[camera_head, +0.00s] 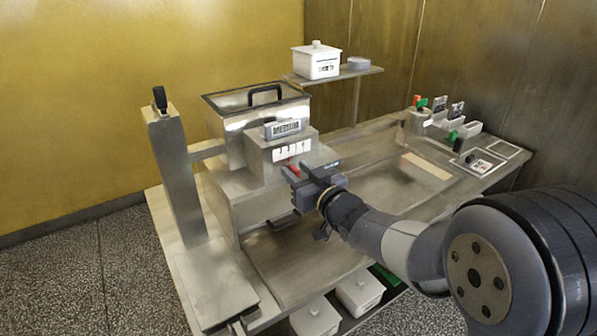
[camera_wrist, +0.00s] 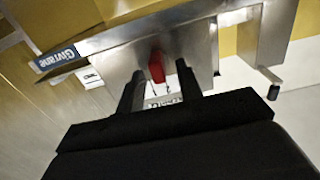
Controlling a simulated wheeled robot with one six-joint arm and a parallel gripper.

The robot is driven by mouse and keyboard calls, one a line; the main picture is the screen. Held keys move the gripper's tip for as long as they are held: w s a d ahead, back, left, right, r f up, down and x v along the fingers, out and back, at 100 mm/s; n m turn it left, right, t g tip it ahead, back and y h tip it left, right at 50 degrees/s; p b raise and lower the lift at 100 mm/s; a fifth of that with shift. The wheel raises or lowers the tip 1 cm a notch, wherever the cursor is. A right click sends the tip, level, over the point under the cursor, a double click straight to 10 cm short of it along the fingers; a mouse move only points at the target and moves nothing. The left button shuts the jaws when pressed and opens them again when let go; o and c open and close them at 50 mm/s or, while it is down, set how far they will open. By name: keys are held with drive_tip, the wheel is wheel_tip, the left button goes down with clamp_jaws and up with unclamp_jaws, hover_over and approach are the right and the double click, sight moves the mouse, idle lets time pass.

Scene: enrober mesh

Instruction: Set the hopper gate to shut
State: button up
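The steel hopper (camera_head: 240,125) with a black handle stands on the enrober machine at the centre left. Below its label plates, a small red lever (camera_head: 296,167) shows at the machine's front, partly hidden by my gripper (camera_head: 298,187). In the wrist view the red lever (camera_wrist: 156,66) points down between the two black fingers of my gripper (camera_wrist: 160,78). The fingers are apart, with a gap seen on both sides of the lever. I cannot tell whether its tip is fully between them in depth. The gate itself is not clearly visible.
A steel post (camera_head: 180,180) with a black knob stands left of the machine. A shelf (camera_head: 350,73) at the back holds a white lidded box (camera_head: 316,62). Small levers and a control panel (camera_head: 478,162) are at the right of the steel table (camera_head: 300,262).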

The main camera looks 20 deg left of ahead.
drive_tip(key=shift+c, duration=0.2)
clamp_jaws()
drive_tip(key=shift+d, duration=0.1)
drive_tip(key=w+d, duration=0.1)
drive_tip(key=w+d+p, duration=0.1)
drive_tip(key=w, duration=0.1)
drive_tip(key=shift+w+d, duration=0.15)
drive_tip(key=shift+d, duration=0.2)
drive_tip(key=shift+o, duration=0.2)
unclamp_jaws()
